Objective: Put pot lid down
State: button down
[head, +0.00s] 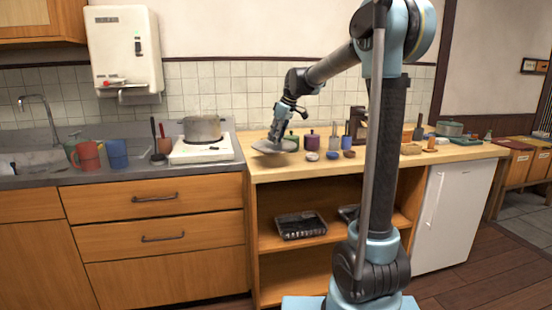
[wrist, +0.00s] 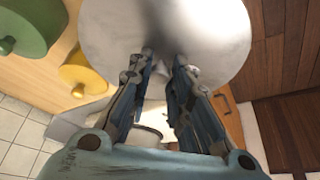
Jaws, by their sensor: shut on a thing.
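The pot lid (head: 268,147) is a pale grey disc at the left end of the wooden counter, below my gripper (head: 276,137). In the wrist view the lid (wrist: 200,25) fills the upper middle, and the fingers of my gripper (wrist: 165,55) are close together on its middle; the grasped knob is mostly hidden. The lid looks about level, close over the counter; I cannot tell whether it touches. The metal pot (head: 202,128) stands on the white stove (head: 200,150), left of the lid.
Green (head: 291,141) and purple (head: 312,141) canisters stand right of the lid. Small bowls (head: 312,156) sit near the counter's front. In the wrist view a green round top (wrist: 22,25) and a yellow one (wrist: 85,74) lie left of the lid. Mugs (head: 88,156) stand by the sink.

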notch_tip(320, 180, down, 7)
jog(key=shift+f, duration=0.15)
dwell(0.4)
jog(key=c, duration=1.5)
grip_release()
jog(key=shift+o, duration=0.2)
